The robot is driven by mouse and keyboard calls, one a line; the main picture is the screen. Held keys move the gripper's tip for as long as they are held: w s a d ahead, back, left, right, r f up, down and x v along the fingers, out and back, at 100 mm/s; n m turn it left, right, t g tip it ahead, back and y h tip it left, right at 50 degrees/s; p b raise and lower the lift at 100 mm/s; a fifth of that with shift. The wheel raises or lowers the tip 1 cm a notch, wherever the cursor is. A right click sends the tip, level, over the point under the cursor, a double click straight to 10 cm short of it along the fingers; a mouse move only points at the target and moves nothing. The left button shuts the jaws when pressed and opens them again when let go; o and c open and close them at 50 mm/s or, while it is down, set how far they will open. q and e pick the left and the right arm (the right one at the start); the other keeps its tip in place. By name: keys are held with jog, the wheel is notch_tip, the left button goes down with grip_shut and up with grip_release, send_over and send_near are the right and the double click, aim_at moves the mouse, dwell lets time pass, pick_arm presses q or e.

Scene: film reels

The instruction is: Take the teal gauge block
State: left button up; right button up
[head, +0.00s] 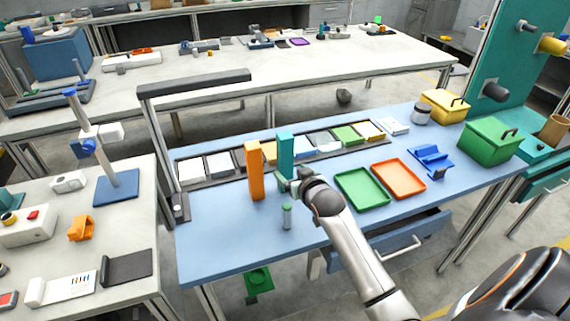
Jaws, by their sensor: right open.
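The teal gauge block (286,150) is a tall upright bar on the blue workbench, in front of the long dark tray. My right gripper (285,182) is at the block's lower part, its green-grey jaws open. I cannot tell whether the fingers are around the block or just in front of it. The gripper hides the block's lower end. My left gripper is not in view.
A tall orange block (255,172) stands upright just left of the teal one. A small green-capped cylinder (287,217) stands in front. A green tray (361,188) and an orange tray (398,179) lie to the right. The bench's front left is clear.

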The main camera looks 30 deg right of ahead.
aim_at(287, 166)
jog(key=shift+r+x, duration=0.2)
jog(key=shift+x, duration=3)
jog(key=shift+w+d, duration=0.1)
grip_shut()
jog(key=shift+r, duration=0.1)
